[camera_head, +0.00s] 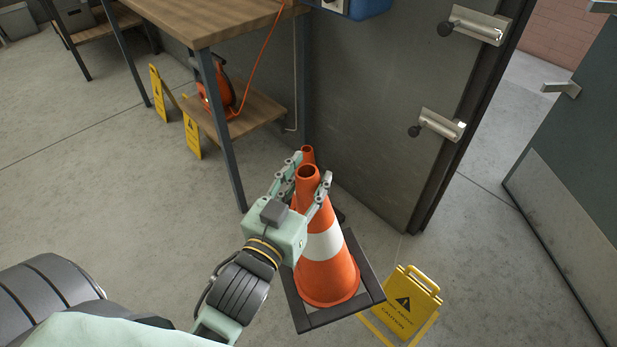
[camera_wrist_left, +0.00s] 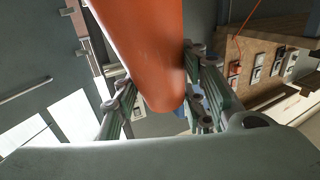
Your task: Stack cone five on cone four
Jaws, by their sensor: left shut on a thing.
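An orange cone (camera_head: 327,262) with a white band and a dark square base is in the middle of the head view. My left gripper (camera_head: 308,184) is shut around this cone's upper part, just below its open top. In the left wrist view the fingers (camera_wrist_left: 160,95) lie on both sides of the orange cone (camera_wrist_left: 145,45). A second orange cone top (camera_head: 307,154) shows just behind the held one; most of it is hidden. I cannot tell which cone is four or five, or whether the held cone's base touches the floor. My right gripper is not in view.
A yellow caution sign (camera_head: 402,305) stands close to the right of the cone base. A wooden workbench (camera_head: 200,20) stands at upper left, with an orange-red device (camera_head: 217,92) on its lower shelf.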

